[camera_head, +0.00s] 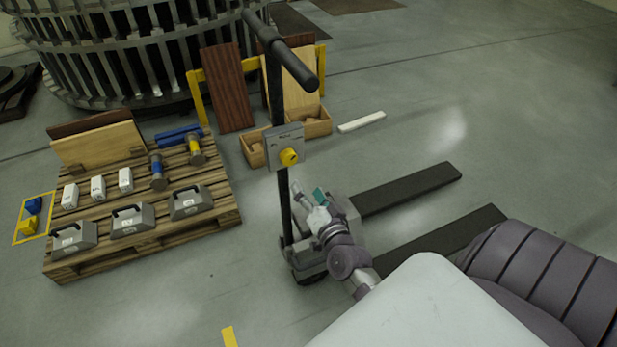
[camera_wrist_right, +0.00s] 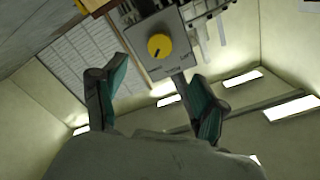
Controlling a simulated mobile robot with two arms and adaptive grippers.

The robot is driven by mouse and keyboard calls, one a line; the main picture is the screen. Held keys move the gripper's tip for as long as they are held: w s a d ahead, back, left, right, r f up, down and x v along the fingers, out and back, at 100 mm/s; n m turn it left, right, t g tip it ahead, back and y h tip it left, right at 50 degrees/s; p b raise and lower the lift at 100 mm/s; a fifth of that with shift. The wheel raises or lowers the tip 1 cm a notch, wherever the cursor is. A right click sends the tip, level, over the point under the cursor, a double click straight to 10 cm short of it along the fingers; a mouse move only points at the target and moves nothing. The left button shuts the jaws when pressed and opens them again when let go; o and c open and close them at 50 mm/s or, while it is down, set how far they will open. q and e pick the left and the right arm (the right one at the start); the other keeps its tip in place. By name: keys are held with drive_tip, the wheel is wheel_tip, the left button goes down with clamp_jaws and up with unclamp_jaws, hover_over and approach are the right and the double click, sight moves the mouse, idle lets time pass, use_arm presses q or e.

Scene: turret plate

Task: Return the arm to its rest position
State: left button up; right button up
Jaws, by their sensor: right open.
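My right gripper (camera_head: 308,191) is open and empty in the head view, just below a grey control box with a yellow knob (camera_head: 289,156). In the right wrist view the two teal-padded fingers (camera_wrist_right: 158,80) stand wide apart. The yellow knob (camera_wrist_right: 159,46) and its grey box (camera_wrist_right: 180,38) show beyond them, with a visible gap to the fingers in that picture. Whether a finger touches the post under the box cannot be told. My left gripper is not in view.
The box sits on the upright post of a pallet jack with a black handle (camera_head: 285,55) and dark forks (camera_head: 410,188). A wooden pallet (camera_head: 215,225) with grey weights, white blocks and cylinders stands left. A wooden bin (camera_head: 316,124) stands behind. The floor at lower left is mostly clear.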

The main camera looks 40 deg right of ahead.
drive_tip(key=s+a+f+n+g+y, duration=0.25)
drive_tip(key=s+a+f, duration=0.2)
drive_tip(key=f, duration=0.65)
drive_tip(key=s+a+f+n+g+y, duration=0.1)
drive_tip(key=s+a+f+n+g, duration=0.3)
drive_tip(key=f, duration=0.7)
drive_tip(key=s+a+f+n+g+y, duration=0.15)
drive_tip(key=s+f, duration=0.35)
drive_tip(key=f, duration=0.6)
drive_tip(key=s+f+n+g, duration=0.2)
drive_tip(key=s+f+g, duration=0.2)
drive_tip(key=s, duration=0.9)
drive_tip(key=s+a+f+n+g, duration=0.1)
drive_tip(key=s+f+n+g, duration=0.2)
drive_tip(key=s+f, duration=0.7)
drive_tip(key=s+g, duration=0.1)
drive_tip(key=s, duration=0.3)
drive_tip(key=shift+s+n+h, duration=0.25)
drive_tip(key=shift+n+h, duration=0.05)
drive_tip(key=shift+a, duration=0.1)
